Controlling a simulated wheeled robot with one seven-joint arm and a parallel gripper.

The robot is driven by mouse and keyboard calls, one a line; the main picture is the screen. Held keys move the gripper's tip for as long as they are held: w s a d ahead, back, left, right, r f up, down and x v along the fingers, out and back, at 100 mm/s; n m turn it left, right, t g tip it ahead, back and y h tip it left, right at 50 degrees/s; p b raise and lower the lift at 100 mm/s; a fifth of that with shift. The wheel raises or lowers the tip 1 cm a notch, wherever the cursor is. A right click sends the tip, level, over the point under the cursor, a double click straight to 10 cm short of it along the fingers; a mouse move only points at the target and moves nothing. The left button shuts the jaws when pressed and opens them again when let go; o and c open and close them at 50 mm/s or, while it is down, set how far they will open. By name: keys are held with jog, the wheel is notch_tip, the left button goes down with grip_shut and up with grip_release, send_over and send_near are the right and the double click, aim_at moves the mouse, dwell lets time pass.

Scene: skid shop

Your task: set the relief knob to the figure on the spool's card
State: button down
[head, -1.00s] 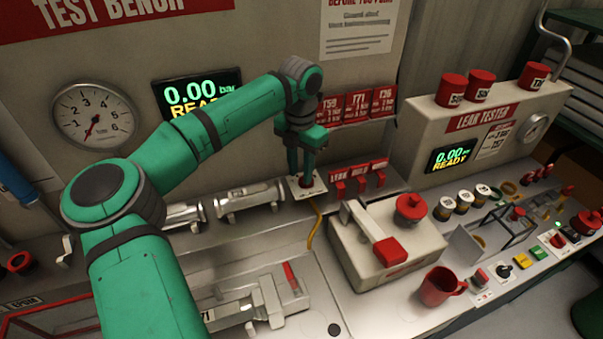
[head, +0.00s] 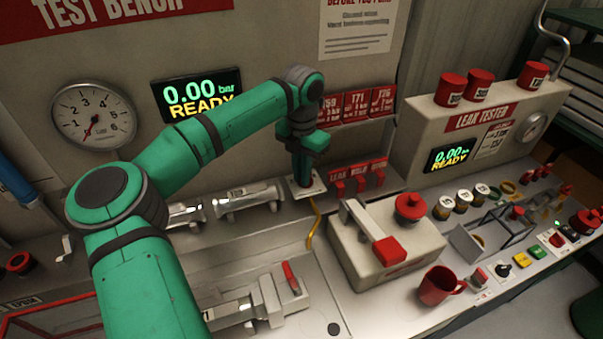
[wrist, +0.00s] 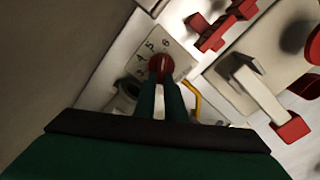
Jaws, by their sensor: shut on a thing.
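The red relief knob (wrist: 160,64) sits on a pale dial plate (wrist: 178,50) with figures; 4, 5 and 6 can be read in the wrist view. A pale line on the knob points up, roughly between 5 and 6. My gripper (wrist: 160,82) is shut on the knob from above; in the head view my gripper (head: 305,182) hides most of it. Red cards (head: 357,103) marked T59, T71 and T26 hang on the back panel; their small figures are unreadable. A metal spool (head: 235,310) lies in the bench fixture, partly behind my arm.
More metal spools (head: 247,198) rest left of the knob. A yellow hose (head: 314,225) runs down beside the plate. Red levers (head: 358,182) and a beige box with a red-ended handle (head: 388,250) stand close right. The bench gauge (head: 93,115) is at left; its display (head: 198,92) reads 0.00 bar, READY.

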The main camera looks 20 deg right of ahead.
jog(key=n, duration=0.4)
jog(key=shift+s+d+r, duration=0.1)
jog(key=shift+d, duration=0.1)
jog(key=shift+s+d+n, duration=0.1)
jog(key=shift+d+n, duration=0.1)
jog(key=shift+n, duration=1.4)
jog(key=c, duration=1.8)
grip_release()
notch_tip(320, 180, up, 11)
jog(key=shift+f, duration=0.1)
